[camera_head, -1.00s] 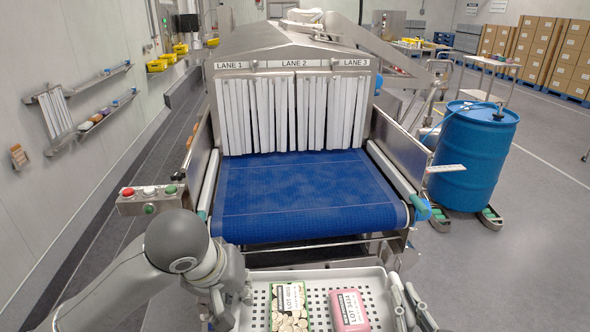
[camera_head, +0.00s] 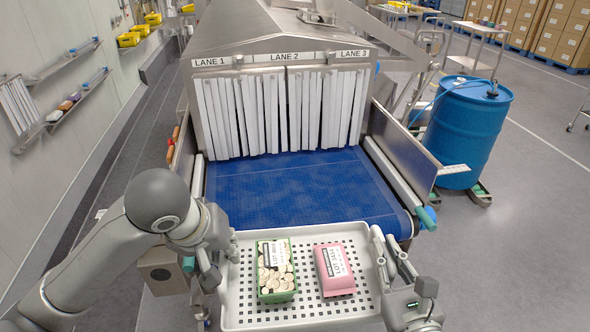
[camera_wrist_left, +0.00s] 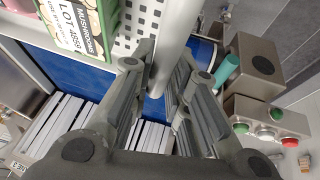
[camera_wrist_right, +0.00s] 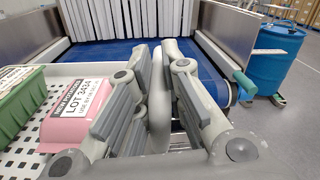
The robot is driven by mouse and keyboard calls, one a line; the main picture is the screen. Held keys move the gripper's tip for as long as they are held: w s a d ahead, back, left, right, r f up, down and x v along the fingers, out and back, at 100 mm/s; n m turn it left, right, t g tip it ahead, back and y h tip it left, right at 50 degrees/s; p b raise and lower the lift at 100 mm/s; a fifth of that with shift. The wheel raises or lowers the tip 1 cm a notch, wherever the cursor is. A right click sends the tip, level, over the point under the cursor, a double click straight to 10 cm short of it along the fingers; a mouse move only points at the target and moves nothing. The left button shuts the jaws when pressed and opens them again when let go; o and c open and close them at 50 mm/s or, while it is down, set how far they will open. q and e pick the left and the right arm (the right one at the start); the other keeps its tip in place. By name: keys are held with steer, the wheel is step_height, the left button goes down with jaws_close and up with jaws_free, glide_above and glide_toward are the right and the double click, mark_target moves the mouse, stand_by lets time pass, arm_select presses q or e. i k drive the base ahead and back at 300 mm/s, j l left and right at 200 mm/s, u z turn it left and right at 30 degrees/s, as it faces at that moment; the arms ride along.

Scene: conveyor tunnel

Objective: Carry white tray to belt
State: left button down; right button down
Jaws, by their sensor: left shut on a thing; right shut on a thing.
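The white tray (camera_head: 300,233) is a perforated tray at the near end of the blue belt (camera_head: 290,190) in the head view. It holds a green punnet of mushrooms (camera_head: 275,270) and a pink pack (camera_head: 335,268), both labelled. My left gripper (camera_head: 222,262) is shut on the tray's left rim, seen close in the left wrist view (camera_wrist_left: 160,75). My right gripper (camera_head: 388,258) is shut on the right rim, which shows between its fingers in the right wrist view (camera_wrist_right: 160,85). The tray's far edge overlaps the belt's near end in the picture; any contact is unclear.
White strip curtains (camera_head: 280,110) hang at the tunnel mouth under three lane signs. Metal side guards (camera_head: 405,150) flank the belt. A button box (camera_wrist_left: 268,125) stands left of the belt's near end. A blue drum (camera_head: 468,130) stands right. The visible belt is empty.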

mark_target(290, 186)
steer(key=i+j, duration=0.15)
steer(key=i, duration=0.45)
steer(key=i+j, duration=0.15)
steer(key=i, duration=0.45)
